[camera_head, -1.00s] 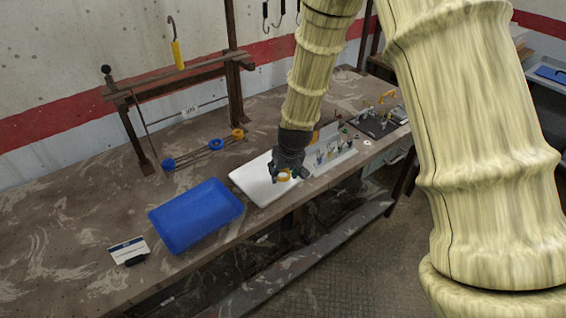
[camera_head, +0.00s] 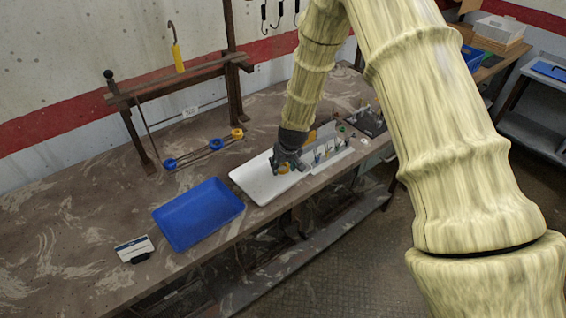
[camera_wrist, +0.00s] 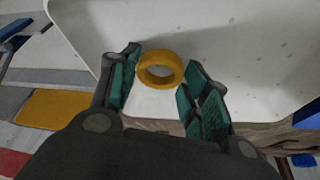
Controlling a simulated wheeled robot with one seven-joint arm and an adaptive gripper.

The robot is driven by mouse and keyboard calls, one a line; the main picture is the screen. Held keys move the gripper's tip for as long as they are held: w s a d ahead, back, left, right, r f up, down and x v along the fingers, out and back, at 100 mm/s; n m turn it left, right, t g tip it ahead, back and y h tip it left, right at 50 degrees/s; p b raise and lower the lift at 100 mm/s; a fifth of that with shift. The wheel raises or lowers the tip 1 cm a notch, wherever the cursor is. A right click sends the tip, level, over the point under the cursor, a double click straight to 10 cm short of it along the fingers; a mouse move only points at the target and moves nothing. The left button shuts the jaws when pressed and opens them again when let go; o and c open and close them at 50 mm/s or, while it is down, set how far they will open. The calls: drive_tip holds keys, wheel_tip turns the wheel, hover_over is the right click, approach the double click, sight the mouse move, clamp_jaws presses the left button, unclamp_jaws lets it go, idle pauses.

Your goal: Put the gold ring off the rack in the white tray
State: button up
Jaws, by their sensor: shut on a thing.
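The gold ring (camera_wrist: 158,84) sits between the fingertips of my gripper (camera_wrist: 160,85) in the wrist view, with its hole facing the camera. My gripper is shut on the ring. In the head view, my gripper (camera_head: 285,165) and the ring (camera_head: 284,170) are over the white tray (camera_head: 256,184), towards its right end. The tray's pale floor (camera_wrist: 235,40) fills much of the wrist view behind the ring. I cannot tell whether the ring touches the floor.
A blue tray (camera_head: 197,214) lies left of the white one. Behind it, a rail holds two blue pieces (camera_head: 215,144) and a yellow one (camera_head: 237,134) at its right end.

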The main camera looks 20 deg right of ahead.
drive_tip(key=shift+f, duration=0.1)
drive_tip(key=o, duration=1)
drive_tip(key=shift+s+r, duration=0.15)
drive_tip(key=shift+r, duration=0.5)
drive_tip(key=b+v, duration=0.3)
drive_tip(key=v, duration=0.8)
